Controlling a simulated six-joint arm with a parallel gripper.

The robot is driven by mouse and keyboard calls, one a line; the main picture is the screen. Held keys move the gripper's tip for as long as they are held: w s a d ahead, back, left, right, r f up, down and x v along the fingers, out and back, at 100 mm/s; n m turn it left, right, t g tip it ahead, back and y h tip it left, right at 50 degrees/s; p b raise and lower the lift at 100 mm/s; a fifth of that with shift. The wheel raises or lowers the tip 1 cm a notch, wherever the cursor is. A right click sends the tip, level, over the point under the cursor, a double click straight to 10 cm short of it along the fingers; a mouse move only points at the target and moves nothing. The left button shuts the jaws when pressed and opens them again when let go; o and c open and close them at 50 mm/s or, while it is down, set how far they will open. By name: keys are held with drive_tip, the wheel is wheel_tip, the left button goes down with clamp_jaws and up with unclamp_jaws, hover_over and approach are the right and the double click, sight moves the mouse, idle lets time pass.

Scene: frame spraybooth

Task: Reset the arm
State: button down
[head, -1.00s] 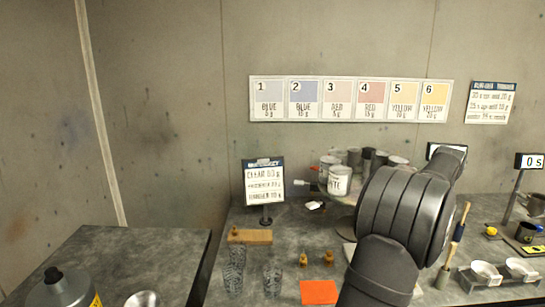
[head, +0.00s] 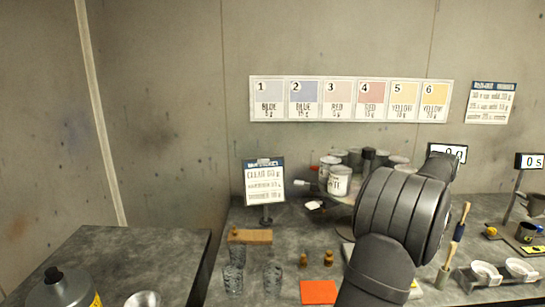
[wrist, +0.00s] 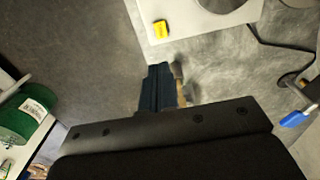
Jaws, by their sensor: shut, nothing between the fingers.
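My arm (head: 400,215) stands in the right half of the head view, over the workbench. It hides my gripper there. In the wrist view the dark blue-black fingers of my gripper (wrist: 158,88) are together, with nothing seen held between them. A small tan thing (wrist: 179,72) shows just beside and behind the fingers; I cannot tell what it is. Grey bench top lies below them.
White paint cans (head: 339,180) stand behind my arm. Glass cups (head: 234,278), small amber bottles (head: 328,258) and an orange square (head: 318,291) are left of it. A brush (head: 459,222) and white bowls (head: 486,271) are right. A green roll (wrist: 22,118) shows in the wrist view.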

drive_tip(key=shift+r, duration=1.4)
